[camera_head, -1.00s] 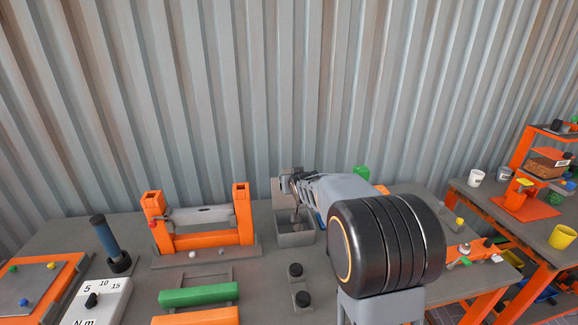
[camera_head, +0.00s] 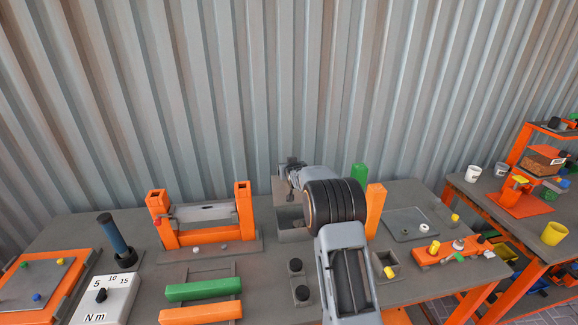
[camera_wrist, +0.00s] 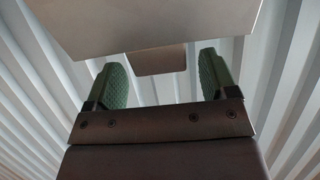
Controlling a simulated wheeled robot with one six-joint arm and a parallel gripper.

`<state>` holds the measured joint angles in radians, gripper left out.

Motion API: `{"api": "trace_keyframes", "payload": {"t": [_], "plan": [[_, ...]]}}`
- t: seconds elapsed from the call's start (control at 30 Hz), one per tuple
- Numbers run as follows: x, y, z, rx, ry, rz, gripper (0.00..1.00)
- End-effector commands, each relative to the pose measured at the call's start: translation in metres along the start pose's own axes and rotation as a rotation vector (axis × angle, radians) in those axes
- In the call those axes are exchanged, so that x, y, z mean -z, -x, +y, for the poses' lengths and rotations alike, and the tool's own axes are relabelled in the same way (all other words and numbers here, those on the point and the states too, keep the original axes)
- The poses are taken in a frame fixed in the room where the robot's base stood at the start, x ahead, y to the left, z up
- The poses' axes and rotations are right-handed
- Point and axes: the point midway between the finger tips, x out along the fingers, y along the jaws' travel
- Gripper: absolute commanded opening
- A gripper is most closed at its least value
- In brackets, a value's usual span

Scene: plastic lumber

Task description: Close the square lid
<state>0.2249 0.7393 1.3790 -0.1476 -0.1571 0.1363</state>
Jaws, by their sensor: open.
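A grey square box (camera_head: 291,237) stands near the back middle of the table, with its top open. Its lid (camera_head: 279,187) is raised upright at the box's rear, largely hidden by my arm. My gripper (camera_head: 291,168) is above the box, close to the lid. In the wrist view my gripper (camera_wrist: 162,82) shows two green fingers spread apart, with nothing held. A flat pale panel (camera_wrist: 145,22), apparently the lid, fills the top, with a small tab (camera_wrist: 160,62) reaching toward the gap between the fingers. Contact cannot be told.
An orange frame (camera_head: 205,237) stands left of the box. An orange post (camera_head: 375,210) and green cylinder (camera_head: 358,173) stand to the right. A corrugated wall (camera_head: 230,90) closes off the back.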

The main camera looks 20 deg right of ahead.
Motion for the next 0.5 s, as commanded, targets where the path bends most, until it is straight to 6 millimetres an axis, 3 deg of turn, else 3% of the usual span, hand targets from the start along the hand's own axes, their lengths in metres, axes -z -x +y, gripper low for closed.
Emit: {"api": "trace_keyframes", "payload": {"t": [0.5], "plan": [[-0.0007, -0.0111, -0.0002, 0.000, 0.000, -0.001, 0.79]]}}
